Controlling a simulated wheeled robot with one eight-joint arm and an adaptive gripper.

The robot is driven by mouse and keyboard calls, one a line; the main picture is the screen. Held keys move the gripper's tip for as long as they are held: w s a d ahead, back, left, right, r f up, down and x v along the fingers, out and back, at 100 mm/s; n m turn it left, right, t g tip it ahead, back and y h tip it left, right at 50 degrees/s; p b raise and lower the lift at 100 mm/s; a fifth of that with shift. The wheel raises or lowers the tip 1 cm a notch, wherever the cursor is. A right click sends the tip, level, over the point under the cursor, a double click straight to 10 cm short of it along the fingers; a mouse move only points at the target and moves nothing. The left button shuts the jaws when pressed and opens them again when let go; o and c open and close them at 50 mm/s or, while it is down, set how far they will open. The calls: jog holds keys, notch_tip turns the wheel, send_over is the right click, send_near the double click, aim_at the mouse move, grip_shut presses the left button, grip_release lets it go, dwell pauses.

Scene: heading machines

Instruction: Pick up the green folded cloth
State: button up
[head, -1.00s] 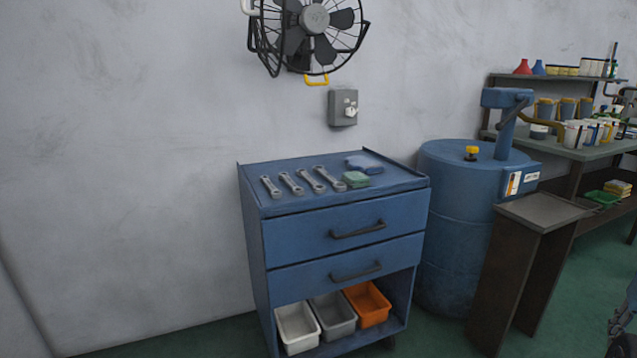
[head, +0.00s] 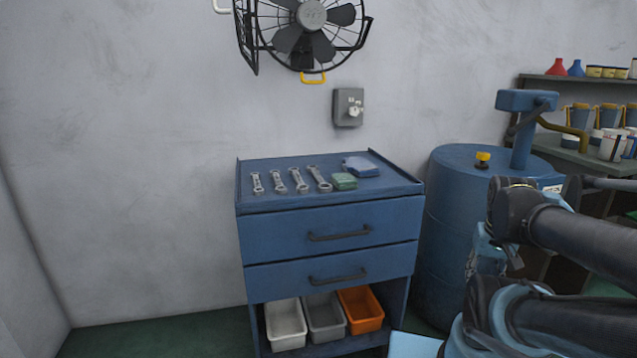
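The green folded cloth (head: 344,181) lies on the top of the blue tool cabinet (head: 330,223), toward the right of a row of wrenches. It is a small flat block. A blue folded cloth (head: 361,167) lies just behind it and to the right. My dark arm with light blue joint parts shows at the lower right, in front of the drum and apart from the green cloth. I cannot make out my gripper's fingers in this view.
Several wrenches (head: 298,180) lie left of the cloth. White (head: 286,325), grey (head: 326,317) and orange (head: 361,309) bins sit on the cabinet's lower shelf. A blue drum (head: 445,185) stands close on the right. A caged fan (head: 311,20) and switch box (head: 348,107) hang above.

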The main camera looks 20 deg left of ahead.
jog(key=shift+w+d, duration=0.1)
jog(key=shift+w, duration=0.4)
